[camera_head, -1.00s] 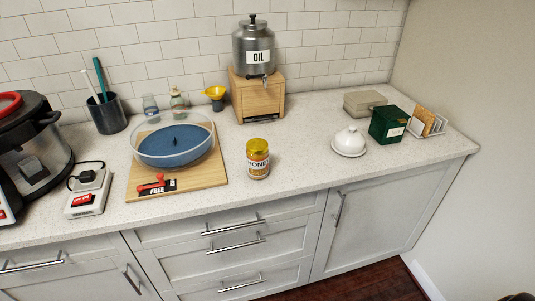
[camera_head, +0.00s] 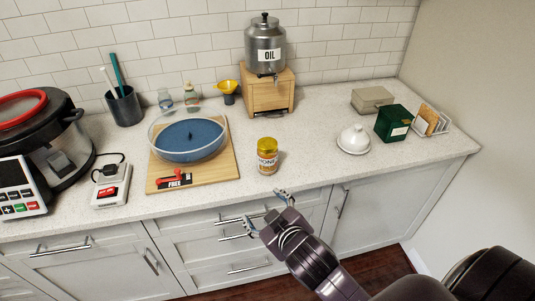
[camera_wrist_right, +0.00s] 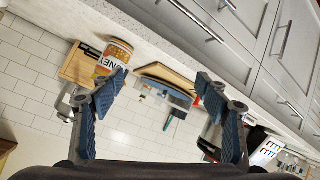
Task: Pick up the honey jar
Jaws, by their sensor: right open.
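The honey jar (camera_head: 267,156) stands upright on the counter, with a yellow lid and a label reading HONEY. It stands just right of the wooden board. It also shows in the right wrist view (camera_wrist_right: 115,54), near the left finger in that picture. My right gripper (camera_head: 264,208) is open and empty, in front of the counter's edge and below the jar, apart from it. In the right wrist view its two blue-padded fingers (camera_wrist_right: 165,92) are spread wide. My left gripper is not in view.
A glass-lidded blue pan (camera_head: 190,139) sits on the wooden board (camera_head: 226,172) left of the jar. An oil dispenser on a wooden stand (camera_head: 267,92) is behind it. A white domed dish (camera_head: 353,140) and green box (camera_head: 393,123) stand right. Counter around the jar is clear.

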